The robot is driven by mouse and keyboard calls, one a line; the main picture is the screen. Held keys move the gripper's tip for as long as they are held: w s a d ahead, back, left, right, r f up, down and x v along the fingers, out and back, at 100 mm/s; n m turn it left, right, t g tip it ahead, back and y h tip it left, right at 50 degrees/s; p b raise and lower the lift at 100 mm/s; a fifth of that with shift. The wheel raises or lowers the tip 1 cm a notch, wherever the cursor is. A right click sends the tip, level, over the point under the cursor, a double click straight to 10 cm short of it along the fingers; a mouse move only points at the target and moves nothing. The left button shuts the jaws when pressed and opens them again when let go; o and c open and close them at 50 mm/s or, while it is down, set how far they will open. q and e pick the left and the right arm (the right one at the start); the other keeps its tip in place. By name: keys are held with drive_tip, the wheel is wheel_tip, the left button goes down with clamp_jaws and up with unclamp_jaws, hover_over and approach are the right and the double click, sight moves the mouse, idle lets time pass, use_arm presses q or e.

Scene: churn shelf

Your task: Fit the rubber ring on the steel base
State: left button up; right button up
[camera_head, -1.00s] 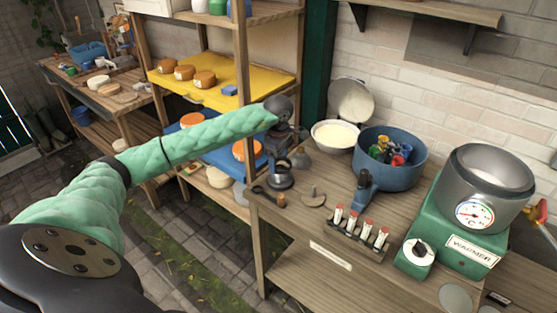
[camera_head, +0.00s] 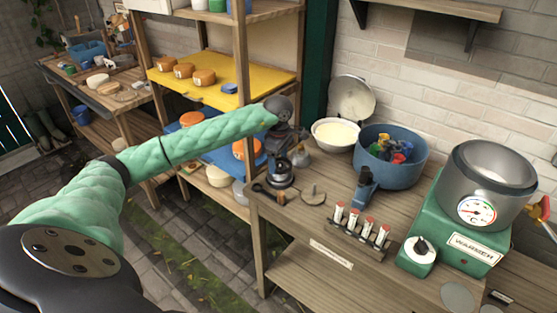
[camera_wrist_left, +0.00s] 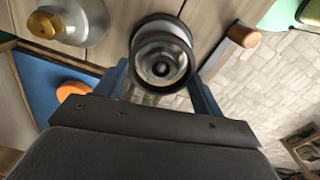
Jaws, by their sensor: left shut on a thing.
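My left gripper (camera_head: 281,150) points down over the left end of the bench. In the left wrist view its blue fingers (camera_wrist_left: 160,85) stand on both sides of a round piece with a dark rim, taken as the rubber ring (camera_wrist_left: 160,42). They are shut on it. The steel base (camera_wrist_left: 160,68) shows as bright metal with a dark centre knob inside that rim. In the head view the base (camera_head: 281,180) is below the gripper, close to it. I cannot tell whether the ring is seated. My right gripper is not in view.
A flat round disc with a peg (camera_head: 312,195) and a metal funnel-like can (camera_head: 300,158) stand close by. A blue tub (camera_head: 390,165), a white bowl (camera_head: 335,134), a vial rack (camera_head: 358,235) and a green warmer (camera_head: 460,238) stand to the right.

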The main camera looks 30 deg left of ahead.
sight(278, 166)
use_arm(q)
drive_tip(key=shift+f+b, duration=1.55)
drive_tip(key=shift+f, duration=0.1)
idle(0.8)
drive_tip(key=o, duration=1)
drive_tip(key=shift+o, duration=0.8)
drive_tip(key=shift+r, duration=0.15)
drive_tip(key=shift+r+p, duration=1.2)
drive_tip(key=shift+r, duration=2.95)
